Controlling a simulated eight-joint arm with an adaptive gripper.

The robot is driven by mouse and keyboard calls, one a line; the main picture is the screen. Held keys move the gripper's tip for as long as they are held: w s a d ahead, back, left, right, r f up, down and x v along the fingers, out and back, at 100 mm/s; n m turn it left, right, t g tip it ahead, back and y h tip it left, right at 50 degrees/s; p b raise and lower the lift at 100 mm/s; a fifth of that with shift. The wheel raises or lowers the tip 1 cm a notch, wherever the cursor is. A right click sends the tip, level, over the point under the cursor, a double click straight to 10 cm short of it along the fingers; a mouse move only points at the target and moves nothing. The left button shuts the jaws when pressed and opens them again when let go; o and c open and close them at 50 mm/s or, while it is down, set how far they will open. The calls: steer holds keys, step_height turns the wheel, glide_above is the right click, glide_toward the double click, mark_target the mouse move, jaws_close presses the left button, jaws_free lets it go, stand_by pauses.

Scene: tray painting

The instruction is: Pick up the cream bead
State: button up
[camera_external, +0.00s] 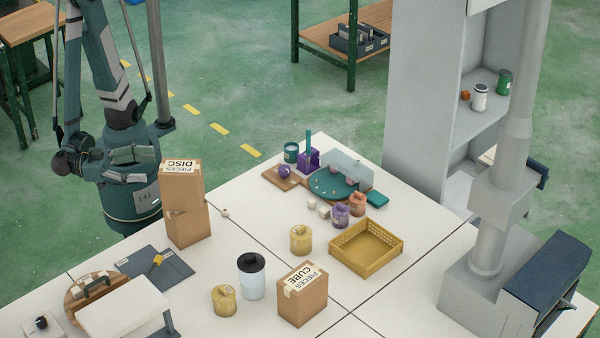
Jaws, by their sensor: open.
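A small rounded pale piece (225,213), which looks like the cream bead, lies on the white table just right of the tall cardboard box marked DISC. It is too small to make out in detail. My gripper (146,166) is at the left, in front of my teal arm base and left of the tall box. Its two fingers point right and stand apart, with nothing seen between them. It is well apart from the bead.
The tall DISC box (187,215) stands between my gripper and the bead. A yellow basket (366,262), CUBE box (302,295) and round teal tray (322,190) stand farther right.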

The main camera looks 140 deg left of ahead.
steer(key=c, duration=0.9)
